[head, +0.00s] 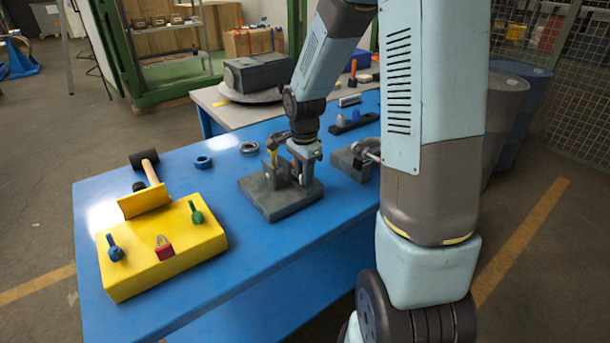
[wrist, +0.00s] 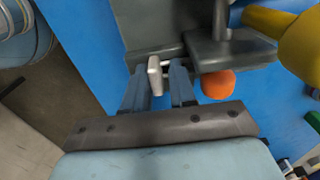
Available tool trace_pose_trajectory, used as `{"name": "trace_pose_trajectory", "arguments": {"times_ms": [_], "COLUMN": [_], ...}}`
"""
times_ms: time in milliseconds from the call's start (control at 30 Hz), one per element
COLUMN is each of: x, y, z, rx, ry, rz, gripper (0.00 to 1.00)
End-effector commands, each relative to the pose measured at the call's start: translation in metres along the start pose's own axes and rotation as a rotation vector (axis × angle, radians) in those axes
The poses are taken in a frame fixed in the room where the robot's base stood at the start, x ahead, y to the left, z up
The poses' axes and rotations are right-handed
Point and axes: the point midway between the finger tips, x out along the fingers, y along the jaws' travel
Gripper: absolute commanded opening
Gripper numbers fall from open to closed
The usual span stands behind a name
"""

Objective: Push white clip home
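The white clip (wrist: 155,76) shows in the wrist view at the near edge of a dark grey fixture (wrist: 145,32). A thin metal pin runs from beside it to the right. My gripper (wrist: 159,80) has one finger on each side of the clip. The clip is close to the left finger, and a gap shows on its right, so the fingers look open; contact on the left is unclear. In the head view, my gripper (head: 304,152) is low over the fixture's base plate (head: 283,205), and I cannot make out the clip there.
A yellow block (head: 170,262) with blue, red and green pieces and a mallet (head: 148,172) lies left on the blue table (head: 140,313). Two rings lie behind the fixture. Another grey fixture (head: 352,165) stands to the right. An orange round end (wrist: 218,84) is close beside my right finger.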

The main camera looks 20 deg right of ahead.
Motion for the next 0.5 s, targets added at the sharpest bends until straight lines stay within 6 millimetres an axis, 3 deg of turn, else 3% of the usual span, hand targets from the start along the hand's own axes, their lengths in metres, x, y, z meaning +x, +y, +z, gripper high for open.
{"name": "trace_pose_trajectory", "arguments": {"times_ms": [167,500], "x": [-0.0006,-0.0045], "y": [-0.0007,0.0002], "z": [0.0000,-0.0001], "rx": [0.000,0.000], "ry": [0.001,0.001], "rz": [-0.002,0.000], "gripper": [0.38,0.38]}}
